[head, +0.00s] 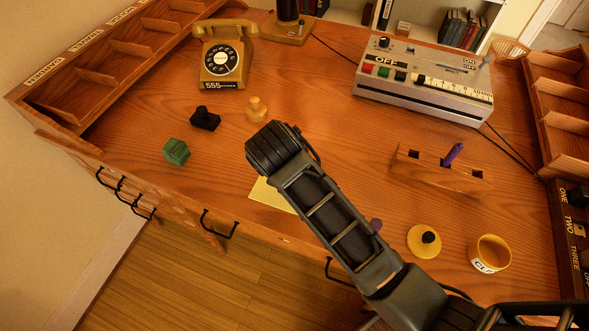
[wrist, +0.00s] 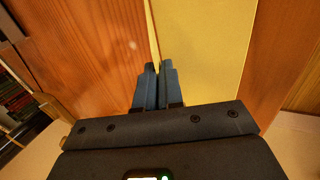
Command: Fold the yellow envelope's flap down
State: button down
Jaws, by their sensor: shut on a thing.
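The yellow envelope (head: 270,194) lies near the desk's front edge in the head view, partly covered by my arm. In the wrist view the envelope (wrist: 207,45) fills the space right of centre, flat on the wood. Its flap (wrist: 151,30) shows as a thin pale strip along the envelope's left edge, seen nearly edge-on. My gripper (wrist: 157,72) has its blue fingers closed together at the lower end of this strip, shut on the flap. The exact grip is hard to make out. In the head view my fingers are hidden beneath the arm.
A green cube (head: 176,151), a black piece (head: 205,118) and a tan knob-shaped piece (head: 257,109) stand left of my arm. A yellow disc (head: 423,241), a yellow cup (head: 490,253) and a wooden block (head: 440,170) lie to the right. The telephone (head: 224,58) is behind.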

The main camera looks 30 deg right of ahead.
jog(key=shift+s+a+f+t+h, duration=0.1)
jog(key=shift+s+a+t+h, duration=0.1)
jog(key=shift+t+h, duration=0.3)
jog(key=shift+s+a+f+t+h, duration=0.15)
jog(key=shift+t+h, duration=0.15)
jog(key=shift+h, duration=0.3)
jog(key=c, duration=1.3)
grip_release()
jog(key=shift+c, duration=0.2)
